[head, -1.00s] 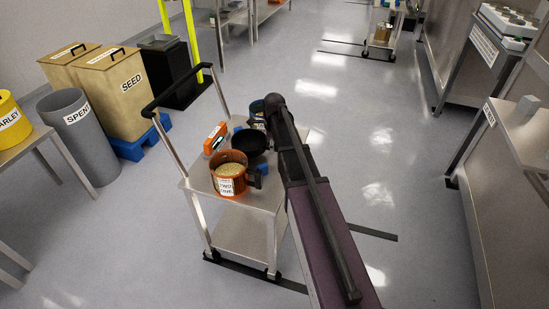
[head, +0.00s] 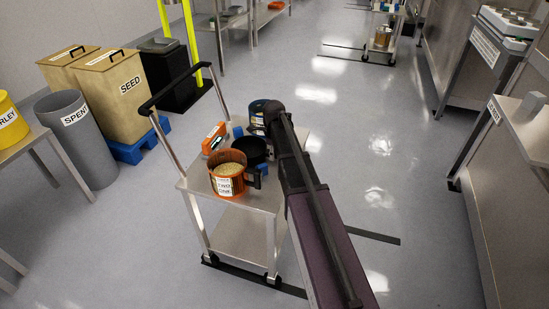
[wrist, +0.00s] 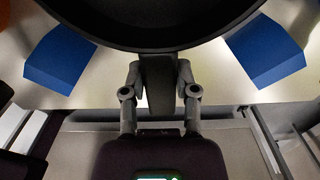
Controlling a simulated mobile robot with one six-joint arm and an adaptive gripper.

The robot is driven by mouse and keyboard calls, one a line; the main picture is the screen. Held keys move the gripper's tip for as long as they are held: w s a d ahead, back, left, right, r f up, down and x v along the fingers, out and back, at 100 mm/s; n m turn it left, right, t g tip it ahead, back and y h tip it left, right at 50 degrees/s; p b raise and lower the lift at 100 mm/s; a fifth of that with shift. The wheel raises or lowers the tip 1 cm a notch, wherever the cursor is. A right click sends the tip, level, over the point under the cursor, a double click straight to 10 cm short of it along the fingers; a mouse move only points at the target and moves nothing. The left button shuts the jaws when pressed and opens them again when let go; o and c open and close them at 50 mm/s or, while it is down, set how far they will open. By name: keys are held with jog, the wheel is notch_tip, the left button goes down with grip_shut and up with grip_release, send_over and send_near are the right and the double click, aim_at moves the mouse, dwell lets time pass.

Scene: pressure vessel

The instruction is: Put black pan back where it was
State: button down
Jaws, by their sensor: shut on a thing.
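The black pan (head: 252,150) is over the steel cart's top (head: 262,198), between two blue blocks, behind the orange pot. In the wrist view the pan (wrist: 160,38) fills the top edge, with its handle pointing down the picture. My gripper (wrist: 159,82) is shut on that handle, one finger on each side. A blue block (wrist: 60,58) shows on the left and another blue block (wrist: 266,50) on the right, their inner ends covered by the pan. I cannot tell whether the pan touches the cart or the blocks. In the head view my arm hides the gripper.
An orange pot (head: 228,176) with grain stands at the cart's front. The cart's push handle (head: 175,75) rises at left. The floor right of my arm is clear.

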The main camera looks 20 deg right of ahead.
jog(key=shift+f, duration=0.25)
jog(key=shift+c, duration=1.9)
grip_release()
jog(key=shift+r, duration=0.1)
notch_tip(320, 180, up, 12)
jog(key=p, duration=1.2)
jog(key=shift+s, duration=0.1)
